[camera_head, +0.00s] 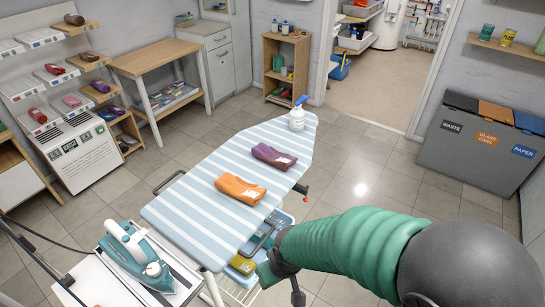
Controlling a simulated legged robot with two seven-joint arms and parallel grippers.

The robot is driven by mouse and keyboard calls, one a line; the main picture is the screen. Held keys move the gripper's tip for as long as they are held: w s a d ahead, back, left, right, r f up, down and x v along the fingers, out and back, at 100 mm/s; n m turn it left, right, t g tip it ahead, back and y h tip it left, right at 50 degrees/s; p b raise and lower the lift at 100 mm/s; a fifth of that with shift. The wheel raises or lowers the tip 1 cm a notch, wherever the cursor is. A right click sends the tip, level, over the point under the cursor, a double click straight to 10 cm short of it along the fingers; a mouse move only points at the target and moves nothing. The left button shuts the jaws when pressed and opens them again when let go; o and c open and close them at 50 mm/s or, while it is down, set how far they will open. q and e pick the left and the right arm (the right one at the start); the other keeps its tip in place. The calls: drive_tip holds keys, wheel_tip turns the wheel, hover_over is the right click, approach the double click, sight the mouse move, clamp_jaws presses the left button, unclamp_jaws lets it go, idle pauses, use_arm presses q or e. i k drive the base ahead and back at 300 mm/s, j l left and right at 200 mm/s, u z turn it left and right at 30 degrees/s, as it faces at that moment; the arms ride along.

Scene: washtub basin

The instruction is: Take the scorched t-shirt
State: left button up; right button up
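Two folded garments lie on the blue-and-white striped ironing board (190,219): an orange one (241,190) near its middle and a purple one (273,156) farther back. I cannot tell from their surfaces which is scorched. My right arm comes in from the right in a green ribbed sleeve. Its gripper (290,282) is partly hidden at the sleeve's end, by the board's near right edge and apart from both garments. Its finger opening is not clear. My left gripper is not in view.
A white spray bottle (297,119) with a blue top stands at the board's far end. A teal iron (138,252) rests at the near left. A yellow folded item (243,265) lies below the board. Grey sorting bins (470,157) stand at the right wall. Tiled floor is clear behind the board.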

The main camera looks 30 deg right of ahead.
sight(284, 161)
drive_tip(key=i+l+u, duration=0.1)
drive_tip(key=l, duration=0.65)
drive_tip(key=i+l+u, duration=0.1)
drive_tip(key=l, duration=0.65)
drive_tip(key=i+l, duration=0.25)
drive_tip(key=l, duration=0.55)
drive_tip(key=i+l+u, duration=0.15)
drive_tip(key=l, duration=0.6)
drive_tip(key=l+u, duration=0.1)
drive_tip(key=l, duration=0.7)
